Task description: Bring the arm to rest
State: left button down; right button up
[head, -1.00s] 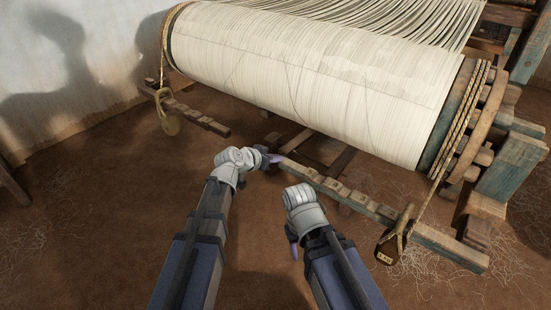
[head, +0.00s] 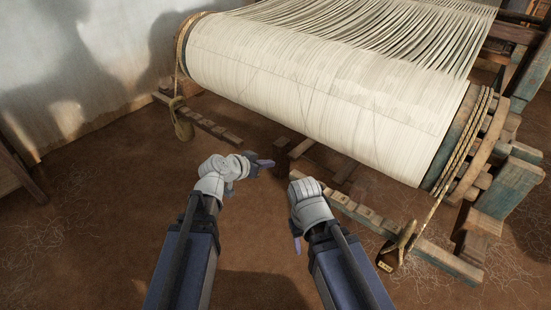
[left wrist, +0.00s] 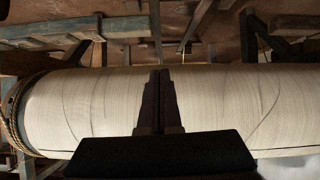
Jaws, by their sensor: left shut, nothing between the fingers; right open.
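My left gripper (head: 265,163) is in the head view, shut and empty, left of the notched wooden beam and below the roller. In the left wrist view its dark fingers (left wrist: 160,95) are closed together, with the wide cream warp roller (left wrist: 240,95) behind them. My right gripper (head: 297,244) hangs pointing down over the brown floor, at the left end of the notched beam as seen; it is open and I see nothing in it. The gap between its fingers is hard to make out.
The warp roller (head: 320,85) spans the upper right. A notched beam (head: 420,245) with a roped weight (head: 388,260) lies to the right. A shorter beam (head: 215,130) and another weight (head: 184,128) lie left. The floor (head: 110,220) at left is clear apart from loose threads.

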pick_arm(q)
jog(key=shift+s+a+r, duration=0.3)
jog(key=shift+s+a, duration=0.05)
jog(key=shift+s, duration=0.05)
jog(key=s+d+r+g+y+p, duration=0.2)
jog(key=s+r+g+p, duration=0.1)
jog(key=s+p, duration=0.4)
jog(key=s+d+r+g+y+p, duration=0.1)
jog(key=s+d+r+g+p, duration=0.3)
jog(key=p, duration=0.4)
jog(key=s+a+r+n+g+y+p, duration=0.2)
jog(key=s+a+r+y+p, duration=0.2)
jog(key=s+p, duration=0.5)
notch_tip(320, 180, up, 3)
jog(key=shift+s+a+f+n+g+y, duration=0.1)
jog(key=shift+s+a+n+g+y, duration=0.2)
jog(key=shift+y, duration=0.4)
jog(key=shift+w, duration=0.1)
